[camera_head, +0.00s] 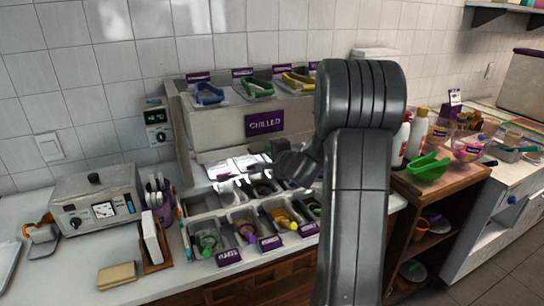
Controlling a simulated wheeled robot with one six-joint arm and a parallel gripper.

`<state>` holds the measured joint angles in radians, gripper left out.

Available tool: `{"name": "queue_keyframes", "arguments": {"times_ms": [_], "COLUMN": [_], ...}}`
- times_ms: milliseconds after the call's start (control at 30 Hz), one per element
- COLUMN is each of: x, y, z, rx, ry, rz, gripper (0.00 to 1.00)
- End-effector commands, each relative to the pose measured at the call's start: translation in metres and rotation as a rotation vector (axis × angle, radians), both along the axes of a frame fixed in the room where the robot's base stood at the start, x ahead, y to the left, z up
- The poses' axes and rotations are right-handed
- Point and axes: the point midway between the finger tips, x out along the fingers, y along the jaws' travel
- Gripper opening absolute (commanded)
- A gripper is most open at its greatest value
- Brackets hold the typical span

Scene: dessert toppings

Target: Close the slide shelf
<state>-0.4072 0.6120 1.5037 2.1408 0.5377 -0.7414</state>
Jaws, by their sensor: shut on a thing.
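The slide shelf appears to be the stepped grey shelf (186,238) of topping bins below the purple CHILLED sign (265,122); it stands out in front of the unit's upper part. Its front bins hold green, purple and yellow scoops and carry purple labels. My gripper (283,162) is at the right of the shelf's back row, low under the sign. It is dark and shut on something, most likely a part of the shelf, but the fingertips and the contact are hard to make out. My arm hides the shelf's right end.
A grey appliance (97,205) and a utensil holder (160,205) stand at the left. A tan block (117,276) lies on the counter. A wooden cart (432,195) with bottles and a green bowl (428,168) is at the right. Counter at the front left is mostly clear.

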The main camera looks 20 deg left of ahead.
Motion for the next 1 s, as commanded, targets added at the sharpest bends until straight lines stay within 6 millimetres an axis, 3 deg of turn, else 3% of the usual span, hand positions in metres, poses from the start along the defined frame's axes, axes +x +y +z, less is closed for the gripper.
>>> {"name": "queue_keyframes", "arguments": {"times_ms": [167,200,300,667,1000], "x": [0.001,0.001,0.001,-0.001,-0.032], "y": [0.001,0.001,0.001,-0.002,-0.039], "z": [0.003,0.003,0.002,0.002,0.011], "rx": [0.003,0.003,0.004,0.002,0.002], "ry": [-0.003,-0.002,-0.002,-0.002,-0.004], "rz": [-0.002,-0.002,-0.001,-0.001,-0.003], "gripper": [0.0,0.14,0.31,0.31,0.31]}}
